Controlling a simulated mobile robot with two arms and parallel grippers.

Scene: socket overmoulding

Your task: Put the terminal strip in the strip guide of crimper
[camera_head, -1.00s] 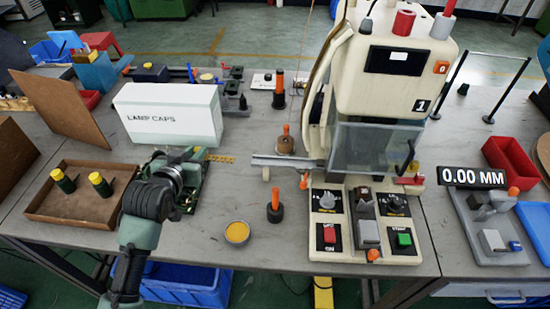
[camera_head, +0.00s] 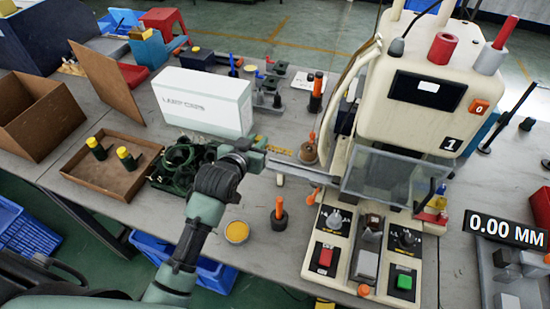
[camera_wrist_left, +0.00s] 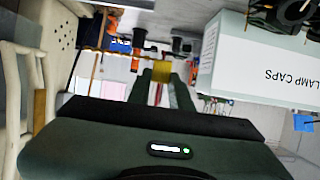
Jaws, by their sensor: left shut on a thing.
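The crimper (camera_head: 418,100) is the cream machine right of centre, with a clear guard. Its strip guide (camera_head: 300,170) is a grey rail sticking out to the left. My left gripper (camera_head: 262,147) is shut on the terminal strip (camera_head: 280,150), a thin yellow band. The strip points right, close to the guide's left end and slightly behind it in the picture. I cannot tell whether they touch. In the left wrist view a yellow piece of the strip (camera_wrist_left: 162,70) shows between the fingertips. My right gripper is out of view.
A white LAMP CAPS box (camera_head: 203,102) stands behind my left arm. A brown tray (camera_head: 100,185) holds yellow-capped bottles. Orange-handled tools (camera_head: 279,212) and a yellow-filled dish (camera_head: 236,232) stand near the guide. The control panel (camera_head: 362,245) is in front of the crimper.

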